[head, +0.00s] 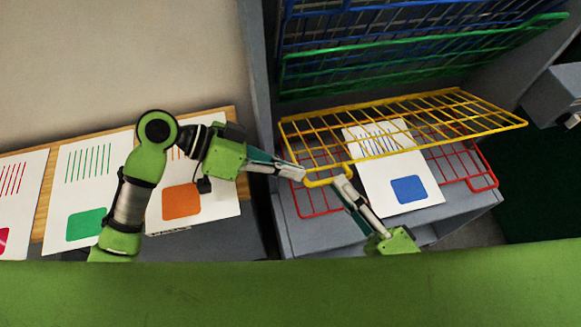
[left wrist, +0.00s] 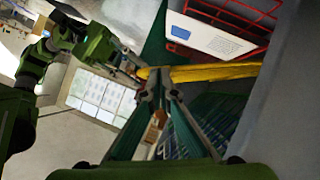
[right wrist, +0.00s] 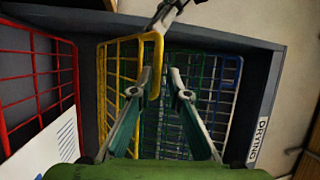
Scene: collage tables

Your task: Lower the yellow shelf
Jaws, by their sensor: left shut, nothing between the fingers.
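The yellow wire shelf (head: 440,143) stands out from the rack, tilted in the head view, above the red shelf (head: 481,186). Its front loop (head: 322,183) is at the left front corner. My left gripper (head: 302,173) is shut with nothing in it, its tips close to the loop. In the left wrist view its fingertips (left wrist: 157,75) are against the yellow bar (left wrist: 215,72). My right gripper (head: 341,183) is beside the loop. In the right wrist view its fingers (right wrist: 161,75) are apart, with the yellow loop (right wrist: 157,50) near the left finger.
A white sheet with a blue square (head: 408,189) lies on the red shelf under the yellow one. Green (head: 430,57) and blue shelves are raised above. A wooden table (head: 40,220) with printed sheets is at left. The rack's grey side wall (head: 262,100) stands between.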

